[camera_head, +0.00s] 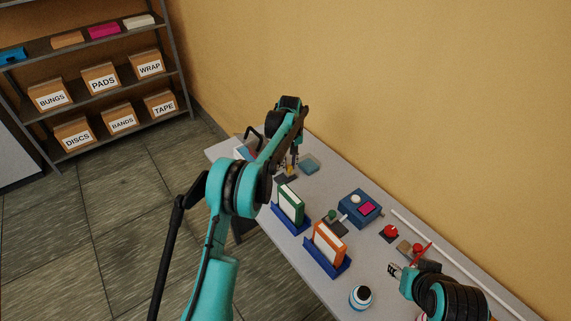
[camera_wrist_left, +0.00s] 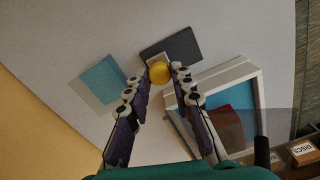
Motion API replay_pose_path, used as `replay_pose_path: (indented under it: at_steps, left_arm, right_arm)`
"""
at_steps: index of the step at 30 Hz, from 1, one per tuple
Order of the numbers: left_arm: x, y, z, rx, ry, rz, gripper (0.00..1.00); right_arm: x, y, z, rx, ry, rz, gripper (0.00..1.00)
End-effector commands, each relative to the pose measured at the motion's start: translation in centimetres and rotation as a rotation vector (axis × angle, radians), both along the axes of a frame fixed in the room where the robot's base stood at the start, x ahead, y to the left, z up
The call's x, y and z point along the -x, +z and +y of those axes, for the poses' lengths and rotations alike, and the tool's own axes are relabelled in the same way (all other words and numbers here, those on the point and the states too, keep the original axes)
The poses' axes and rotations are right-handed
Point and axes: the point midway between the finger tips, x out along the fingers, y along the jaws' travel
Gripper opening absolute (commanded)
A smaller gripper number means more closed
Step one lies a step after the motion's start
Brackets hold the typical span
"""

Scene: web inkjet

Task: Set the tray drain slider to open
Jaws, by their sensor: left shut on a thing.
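My left gripper (camera_head: 290,168) reaches down at the far end of the table. In the left wrist view its fingers (camera_wrist_left: 158,76) are shut on a round yellow knob (camera_wrist_left: 159,72). The knob sits at the edge of a dark grey plate (camera_wrist_left: 180,47), which looks like the slider; the plate also shows under the gripper in the head view (camera_head: 286,179). Any slot or open/shut marking cannot be made out. A white-framed tray (camera_wrist_left: 243,70) with blue and dark red inside lies beside the plate. My right gripper (camera_head: 394,270) is over the near part of the table, its jaws too small to judge.
A light blue square (camera_head: 308,164) lies near the knob. Green (camera_head: 291,203) and orange (camera_head: 328,243) framed panels stand in blue holders. The wall borders the table.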

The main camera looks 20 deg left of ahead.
Motion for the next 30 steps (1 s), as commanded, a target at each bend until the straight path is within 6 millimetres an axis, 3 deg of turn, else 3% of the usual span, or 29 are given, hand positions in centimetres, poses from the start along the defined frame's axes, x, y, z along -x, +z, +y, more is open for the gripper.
replay_pose_path:
  at_steps: [7, 8, 10, 22, 30]
  left_arm:
    - [-0.1, -0.1, -0.1, 0.001, 0.000, -0.001, 0.00]
    - [-0.1, -0.1, -0.1, 0.000, 0.000, 0.000, 0.28]
    - [-0.1, -0.1, -0.1, 0.000, 0.000, 0.000, 0.44]
    - [0.0, 0.6, 0.0, 0.000, 0.001, 0.000, 0.44]
    - [0.0, 6.0, -0.1, 0.000, 0.000, 0.000, 0.44]
  right_arm:
    - [0.0, 0.0, 0.0, 0.000, 0.000, 0.000, 0.40]
    - [0.0, 0.0, 0.0, 0.000, 0.000, 0.000, 0.40]
    - [0.0, 0.0, 0.0, 0.000, 0.000, 0.000, 0.40]
    - [0.0, 0.0, 0.0, 0.000, 0.000, 0.000, 0.40]
    - [0.0, 0.0, 0.0, 0.000, 0.000, 0.000, 0.40]
